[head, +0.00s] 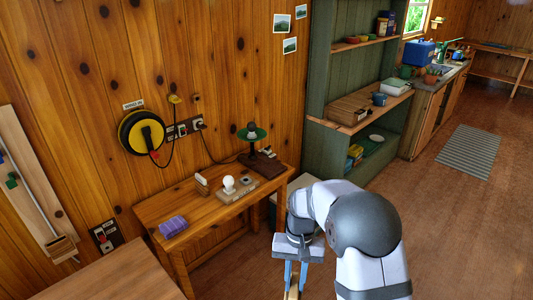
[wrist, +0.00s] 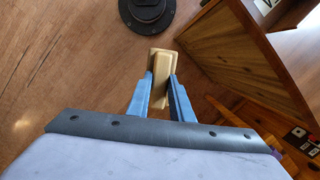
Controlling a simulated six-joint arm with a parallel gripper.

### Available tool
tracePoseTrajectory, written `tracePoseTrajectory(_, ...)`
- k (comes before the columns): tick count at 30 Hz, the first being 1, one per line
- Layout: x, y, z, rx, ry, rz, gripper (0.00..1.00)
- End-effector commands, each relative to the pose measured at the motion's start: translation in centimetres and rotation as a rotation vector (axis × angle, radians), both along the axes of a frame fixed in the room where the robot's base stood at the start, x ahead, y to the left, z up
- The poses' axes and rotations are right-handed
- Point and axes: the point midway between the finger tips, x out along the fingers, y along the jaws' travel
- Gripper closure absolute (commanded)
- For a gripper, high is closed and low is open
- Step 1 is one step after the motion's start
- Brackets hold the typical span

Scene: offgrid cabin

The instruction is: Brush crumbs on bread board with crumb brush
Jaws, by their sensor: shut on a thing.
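My gripper (head: 294,274) hangs at the bottom of the head view, in front of the small wooden desk. In the wrist view its two blue fingers (wrist: 161,88) are shut on a tan, block-shaped wooden piece, which looks like the crumb brush (wrist: 164,62). Only a sliver of the brush (head: 293,293) shows at the bottom edge of the head view. No bristles can be made out. It is held in the air above the floor. I cannot make out the bread board or any crumbs in either view.
The wooden desk (head: 190,200) holds a purple cloth (head: 173,227), a bulb holder (head: 229,186) and a green lamp (head: 252,134). Another wooden top (head: 115,277) is at the lower left. A green shelf unit (head: 330,75) stands behind.

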Motion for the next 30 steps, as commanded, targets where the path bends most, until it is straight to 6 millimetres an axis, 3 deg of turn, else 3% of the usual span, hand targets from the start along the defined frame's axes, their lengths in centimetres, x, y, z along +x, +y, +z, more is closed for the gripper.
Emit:
tracePoseTrajectory(3,-1.1,-3.7,-0.5,0.000,-0.001,0.066,1.00)
tracePoseTrajectory(6,-1.9,-5.6,-0.7,0.000,-0.002,0.113,1.00)
tracePoseTrajectory(15,-2.6,-7.2,-0.9,0.001,-0.002,0.159,1.00)
tracePoseTrajectory(23,-2.2,-5.9,-0.4,0.000,-0.004,0.155,1.00)
tracePoseTrajectory(26,-1.6,-4.0,0.2,0.000,-0.005,0.146,1.00)
tracePoseTrajectory(30,-0.8,0.2,1.5,0.000,-0.007,0.128,1.00)
